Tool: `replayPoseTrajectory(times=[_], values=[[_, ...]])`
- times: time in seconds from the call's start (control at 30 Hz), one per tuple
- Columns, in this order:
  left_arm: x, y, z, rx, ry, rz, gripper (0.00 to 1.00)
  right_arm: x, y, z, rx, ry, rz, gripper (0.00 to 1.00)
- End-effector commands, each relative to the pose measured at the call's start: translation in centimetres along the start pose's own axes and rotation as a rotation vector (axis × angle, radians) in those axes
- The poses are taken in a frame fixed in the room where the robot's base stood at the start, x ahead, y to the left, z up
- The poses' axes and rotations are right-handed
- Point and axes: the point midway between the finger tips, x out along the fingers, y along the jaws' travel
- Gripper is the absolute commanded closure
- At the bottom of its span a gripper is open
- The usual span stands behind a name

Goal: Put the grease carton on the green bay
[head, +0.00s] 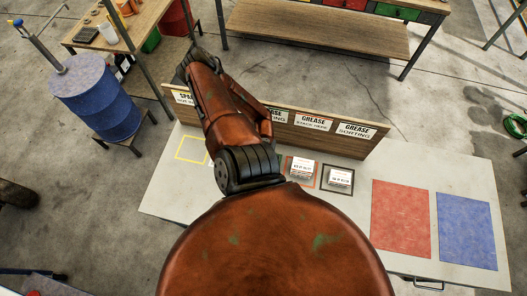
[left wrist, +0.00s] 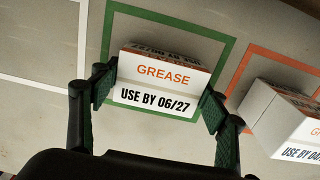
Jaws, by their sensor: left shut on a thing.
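In the left wrist view my left gripper (left wrist: 160,96) is shut on a white grease carton (left wrist: 165,75), with one dark finger at each side. The carton's front reads "GREASE" in orange and "USE BY 06/27". It is inside the green bay (left wrist: 180,24), a green outline on the pale table. I cannot tell whether its underside touches the table. In the head view my own arm hides the left gripper, this carton and the green bay. My right gripper is in neither view.
Right of the green bay, another white carton (left wrist: 268,110) stands in an orange-red outlined bay (left wrist: 285,59). A white outlined bay lies at left. In the head view, another carton (head: 339,178) stands in a black bay. A signboard (head: 345,143) edges the table; red (head: 401,218) and blue (head: 467,230) mats lie right.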

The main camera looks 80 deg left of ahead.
Motion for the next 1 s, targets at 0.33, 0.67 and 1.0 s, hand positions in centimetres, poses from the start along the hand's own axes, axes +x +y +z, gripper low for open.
replayPoseTrajectory(times=[0.33, 0.67, 1.0], values=[[0.2, 0.0, 0.0, 0.0, 0.0, 0.0, 0.29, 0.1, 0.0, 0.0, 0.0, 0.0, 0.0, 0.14], [0.2, 0.0, 0.0, 0.0, 0.0, 0.0, 0.14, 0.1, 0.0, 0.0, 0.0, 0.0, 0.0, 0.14], [-1.2, 0.1, 0.1, 0.001, -0.001, 0.002, 0.14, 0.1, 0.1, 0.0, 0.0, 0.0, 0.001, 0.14]])
